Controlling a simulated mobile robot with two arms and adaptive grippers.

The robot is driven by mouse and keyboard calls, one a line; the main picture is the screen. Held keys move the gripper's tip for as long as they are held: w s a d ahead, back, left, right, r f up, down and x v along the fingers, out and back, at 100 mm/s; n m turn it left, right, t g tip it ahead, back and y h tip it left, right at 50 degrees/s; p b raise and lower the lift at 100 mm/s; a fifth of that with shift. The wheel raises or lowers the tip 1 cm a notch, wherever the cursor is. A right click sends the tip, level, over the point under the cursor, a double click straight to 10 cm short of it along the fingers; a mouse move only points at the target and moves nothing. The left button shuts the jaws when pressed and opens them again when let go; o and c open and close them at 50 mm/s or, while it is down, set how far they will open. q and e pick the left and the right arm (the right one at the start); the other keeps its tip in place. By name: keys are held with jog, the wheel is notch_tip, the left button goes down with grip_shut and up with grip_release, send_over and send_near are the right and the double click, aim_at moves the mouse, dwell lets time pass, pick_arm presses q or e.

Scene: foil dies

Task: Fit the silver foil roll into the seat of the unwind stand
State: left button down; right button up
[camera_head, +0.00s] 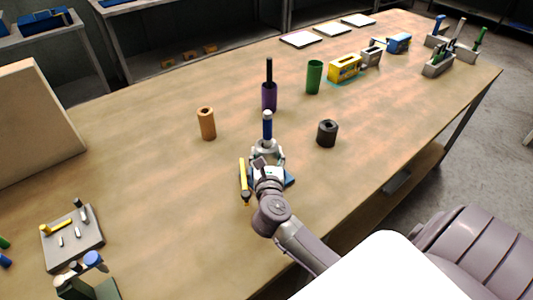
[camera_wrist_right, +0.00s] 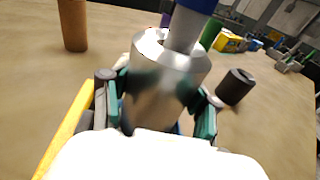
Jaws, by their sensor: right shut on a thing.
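The silver foil roll (camera_wrist_right: 165,85) stands between the teal-padded fingers of my right gripper (camera_wrist_right: 162,108) in the wrist view. The gripper is shut on it. Its top face shows a dark hole. A blue cylinder with a grey shank (camera_wrist_right: 190,22) rises at the roll's top; whether the shank is in the roll or behind it I cannot tell. In the head view my right gripper (camera_head: 267,157) largely covers the roll. A blue base (camera_head: 288,178) shows partly under the gripper; it may belong to the unwind stand, whose seat is hidden. My left gripper is not in view.
A yellow-handled tool (camera_head: 243,175) lies close left of the gripper. A copper roll (camera_head: 206,124), a black roll (camera_head: 327,133), a purple cylinder with black rod (camera_head: 269,97) and a green cylinder (camera_head: 314,77) stand around. The table's left middle is clear.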

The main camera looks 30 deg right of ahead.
jog(key=shift+f+b, duration=0.85)
jog(key=shift+f, duration=0.25)
jog(key=o, duration=1.5)
jog(key=shift+f, duration=0.15)
